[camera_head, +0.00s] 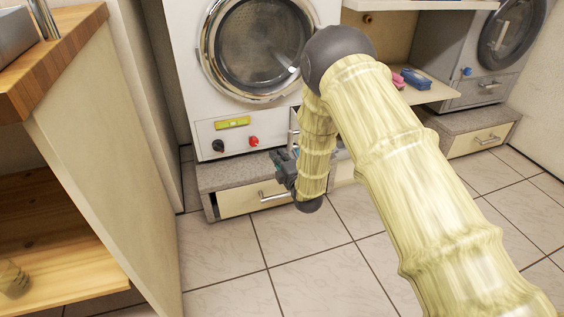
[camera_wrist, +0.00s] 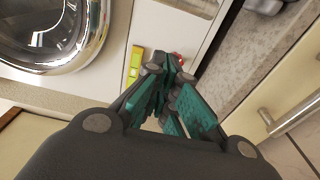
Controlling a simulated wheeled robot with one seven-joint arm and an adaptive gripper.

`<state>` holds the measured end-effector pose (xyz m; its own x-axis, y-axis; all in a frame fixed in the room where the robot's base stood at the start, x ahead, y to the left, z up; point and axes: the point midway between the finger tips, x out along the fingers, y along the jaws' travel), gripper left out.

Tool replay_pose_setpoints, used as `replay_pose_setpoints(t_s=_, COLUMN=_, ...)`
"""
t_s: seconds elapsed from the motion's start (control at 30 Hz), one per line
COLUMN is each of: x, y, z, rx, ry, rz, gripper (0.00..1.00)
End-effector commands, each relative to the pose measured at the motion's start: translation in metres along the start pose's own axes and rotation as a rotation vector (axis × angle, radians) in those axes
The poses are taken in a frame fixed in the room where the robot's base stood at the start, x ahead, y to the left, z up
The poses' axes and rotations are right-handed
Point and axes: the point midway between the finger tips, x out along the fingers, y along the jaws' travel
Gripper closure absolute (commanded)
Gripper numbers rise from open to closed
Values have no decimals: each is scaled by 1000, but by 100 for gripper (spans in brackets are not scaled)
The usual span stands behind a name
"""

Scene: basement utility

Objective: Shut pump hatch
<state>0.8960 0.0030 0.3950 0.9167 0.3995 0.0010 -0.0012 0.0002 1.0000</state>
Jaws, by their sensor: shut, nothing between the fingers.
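The white washing machine (camera_head: 240,125) stands at the back centre, with a round glass door above its lower front panel. At the right end of that panel, a small pale hatch (camera_head: 293,124) shows beside my arm. My arm covers much of it, so I cannot tell how far open it is. My gripper (camera_head: 277,158) is low in front of the machine, below the red knob (camera_head: 254,141). In the wrist view its teal-padded fingers (camera_wrist: 168,68) are shut and empty, pointing at the panel near the red knob. I cannot see contact with the hatch.
A grey-topped plinth with a drawer (camera_head: 240,202) and bar handle lies under the machine. A yellow label (camera_head: 232,123) and dark knob (camera_head: 218,146) are on the panel. A wooden-topped cabinet (camera_head: 95,150) stands at left. A shelf with blue and pink items (camera_head: 416,80) is at right. Tiled floor is clear.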

Motion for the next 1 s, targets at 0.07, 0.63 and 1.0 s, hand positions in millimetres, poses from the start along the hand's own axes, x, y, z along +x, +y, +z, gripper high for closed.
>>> replay_pose_setpoints(t_s=0.07, x=14, y=-4, z=0, rx=0, ry=0, rz=2, gripper=100)
replay_pose_setpoints(t_s=0.63, x=59, y=-2, z=22, rx=1, ry=-1, rz=0, gripper=100)
replay_pose_setpoints(t_s=1.0, x=52, y=0, z=38, rx=1, ry=0, rz=0, gripper=100)
